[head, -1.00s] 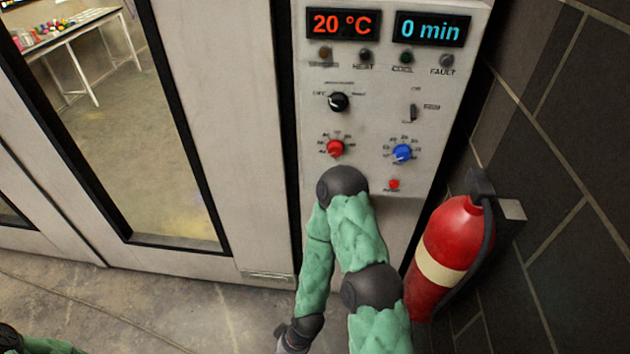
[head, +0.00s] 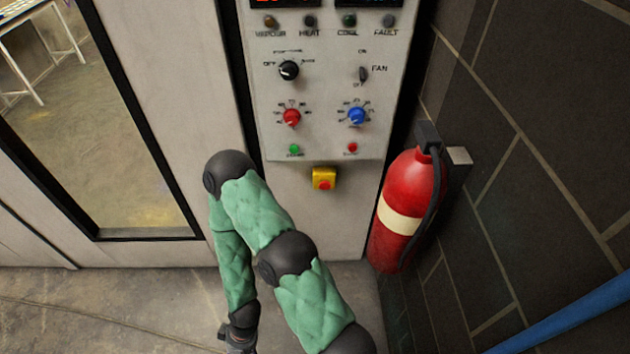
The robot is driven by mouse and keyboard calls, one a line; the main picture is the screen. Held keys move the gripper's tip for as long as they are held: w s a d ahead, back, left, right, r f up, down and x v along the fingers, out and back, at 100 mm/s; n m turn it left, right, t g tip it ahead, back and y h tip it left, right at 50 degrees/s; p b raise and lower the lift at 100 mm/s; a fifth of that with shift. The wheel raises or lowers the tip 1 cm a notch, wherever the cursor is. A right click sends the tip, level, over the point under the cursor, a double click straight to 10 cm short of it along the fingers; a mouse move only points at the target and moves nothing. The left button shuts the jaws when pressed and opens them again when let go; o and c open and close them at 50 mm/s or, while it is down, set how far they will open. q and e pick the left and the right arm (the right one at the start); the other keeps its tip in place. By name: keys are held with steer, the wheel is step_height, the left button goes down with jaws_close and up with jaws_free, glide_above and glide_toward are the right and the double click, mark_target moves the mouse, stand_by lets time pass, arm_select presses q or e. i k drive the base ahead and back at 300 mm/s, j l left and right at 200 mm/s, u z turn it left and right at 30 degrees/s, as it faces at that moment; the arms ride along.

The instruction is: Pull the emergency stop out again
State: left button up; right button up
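The emergency stop is a red button (head: 324,185) on a small yellow box (head: 324,173), mounted below the lower edge of the control panel (head: 262,140). Whether the button is pressed in or out cannot be told at this size. My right arm, in a green sleeve, stands just left of and below the box, and its bent elbow is near the panel's lower left corner. Its forearm hangs down to my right gripper (head: 238,338), which is dark and cut by the bottom edge, well below the button. Its fingers cannot be made out. My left gripper is out of view.
The panel carries black, red and blue knobs, a fan switch, and a lit green button (head: 294,149) and red button (head: 352,147). A fire extinguisher (head: 403,215) hangs close on the right by the dark wall. A glazed door (head: 110,150) is on the left.

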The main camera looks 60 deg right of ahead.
mark_target(324, 185)
steer(key=j+z, duration=0.1)
steer(key=z, duration=0.25)
steer(key=j+z, duration=0.15)
steer(key=z, duration=1.35)
steer(key=i+l+z, duration=0.1)
steer(key=i+z, duration=0.15)
steer(key=i, duration=0.05)
